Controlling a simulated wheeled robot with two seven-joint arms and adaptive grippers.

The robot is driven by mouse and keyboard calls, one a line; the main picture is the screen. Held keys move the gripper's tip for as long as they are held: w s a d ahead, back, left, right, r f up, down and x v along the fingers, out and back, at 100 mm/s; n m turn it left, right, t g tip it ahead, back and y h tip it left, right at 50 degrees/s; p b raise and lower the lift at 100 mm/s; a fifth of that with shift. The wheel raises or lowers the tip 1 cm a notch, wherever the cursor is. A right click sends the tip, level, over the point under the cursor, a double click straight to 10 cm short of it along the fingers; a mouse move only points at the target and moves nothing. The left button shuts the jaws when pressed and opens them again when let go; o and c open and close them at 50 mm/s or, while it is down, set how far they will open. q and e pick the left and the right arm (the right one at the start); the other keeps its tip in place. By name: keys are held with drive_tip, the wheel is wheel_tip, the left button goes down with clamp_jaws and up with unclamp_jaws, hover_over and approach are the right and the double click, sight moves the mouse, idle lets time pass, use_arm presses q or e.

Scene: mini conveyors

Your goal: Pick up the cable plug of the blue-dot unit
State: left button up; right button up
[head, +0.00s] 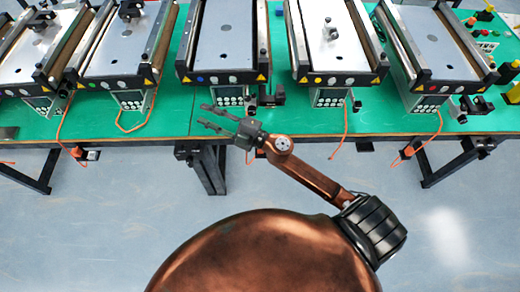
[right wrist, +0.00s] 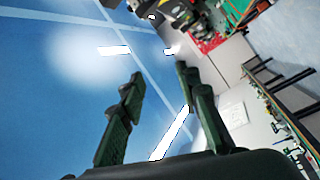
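The blue-dot unit (head: 223,45) is the middle mini conveyor on the green table, with a blue dot on the left of its front edge. A short stretch of orange cable (head: 250,157) shows below the table edge beside my right gripper's wrist. I cannot make out its plug, and my gripper and arm cover part of that area. My right gripper (head: 206,116) is open in front of this unit, its fingers pointing left over the table's front edge. In the right wrist view, its fingers (right wrist: 160,85) are apart with nothing between them. My left gripper is not in view.
A green-dot unit (head: 125,45) stands to the left and a yellow-dot unit (head: 325,45) to the right. Orange plugs hang below the table edge at left (head: 77,152) and right (head: 408,152). Table legs (head: 208,170) stand below. The floor in front is clear.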

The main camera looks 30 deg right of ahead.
drive_tip(key=s+a+f+n+g+y, duration=0.1)
drive_tip(key=a+f+n+g+y, duration=0.15)
drive_tip(key=a+n+g, duration=0.2)
drive_tip(key=s+a+f+n+g+h, duration=0.1)
drive_tip(key=s+f+n+g+h, duration=0.25)
drive_tip(key=f+n+g, duration=0.7)
drive_tip(key=d+f+m+h, duration=0.1)
drive_tip(key=d+f+h, duration=0.2)
drive_tip(key=d, duration=0.4)
drive_tip(key=d+f+m+g+h, duration=0.1)
drive_tip(key=d+f+m+h, duration=0.1)
drive_tip(key=d, duration=0.5)
drive_tip(key=d+f+m+h, duration=0.1)
drive_tip(key=d+f+h, duration=0.3)
drive_tip(key=d, duration=0.4)
drive_tip(key=shift+s+d+f+m+h, duration=0.1)
drive_tip(key=shift+s+f+m+h, duration=0.15)
drive_tip(key=shift+h, duration=0.35)
drive_tip(key=shift+d+f, duration=0.2)
wheel_tip(320, 180, down, 7)
drive_tip(key=shift+s+b, duration=0.15)
drive_tip(key=shift+b, duration=0.25)
clamp_jaws()
